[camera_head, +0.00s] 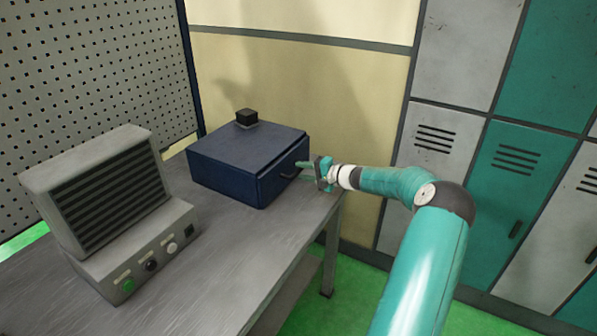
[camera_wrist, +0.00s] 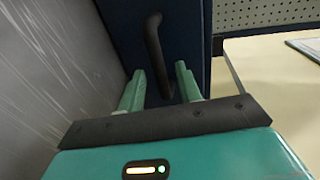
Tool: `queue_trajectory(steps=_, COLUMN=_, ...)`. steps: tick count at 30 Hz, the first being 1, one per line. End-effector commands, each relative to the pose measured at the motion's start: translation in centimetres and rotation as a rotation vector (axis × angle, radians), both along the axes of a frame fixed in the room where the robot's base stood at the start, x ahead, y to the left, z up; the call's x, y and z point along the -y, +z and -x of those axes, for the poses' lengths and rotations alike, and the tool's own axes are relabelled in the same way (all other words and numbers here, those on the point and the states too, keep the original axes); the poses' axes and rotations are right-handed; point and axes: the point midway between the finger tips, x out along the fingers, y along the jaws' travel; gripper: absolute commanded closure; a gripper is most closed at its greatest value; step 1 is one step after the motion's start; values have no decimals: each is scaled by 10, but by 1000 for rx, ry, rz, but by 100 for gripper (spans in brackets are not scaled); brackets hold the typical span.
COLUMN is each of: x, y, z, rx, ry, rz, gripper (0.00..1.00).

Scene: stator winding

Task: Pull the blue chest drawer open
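The dark blue chest (camera_head: 235,152) stands on the grey workbench. Its drawer front (camera_head: 283,172) faces right, towards my arm, and looks flush or nearly flush with the body. The dark bar handle (camera_wrist: 157,50) is on that front; it is partly hidden in the head view. My gripper (camera_head: 312,168) is at the handle. In the wrist view my gripper's (camera_wrist: 160,72) two green fingers stand apart, one on each side of the handle's lower part. A gap shows between the fingers and the bar, so they do not look clamped on it.
A small black block (camera_head: 246,118) sits on top of the chest. A grey control box (camera_head: 110,200) with a slatted panel and knobs stands left on the bench (camera_head: 220,260). Lockers (camera_head: 500,150) line the right. The floor between bench and lockers looks free.

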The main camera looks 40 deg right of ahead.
Motion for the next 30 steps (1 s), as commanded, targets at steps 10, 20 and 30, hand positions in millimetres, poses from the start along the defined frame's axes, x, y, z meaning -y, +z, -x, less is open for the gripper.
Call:
queue_trajectory(steps=10, x=-8, y=-5, z=-23, rx=0, ry=-1, rz=1, gripper=66)
queue_trajectory(steps=20, x=-8, y=-5, z=-23, rx=-1, ry=0, rz=1, gripper=97)
queue_trajectory(steps=30, x=-7, y=-5, z=-20, rx=-1, ry=-1, rz=1, gripper=100)
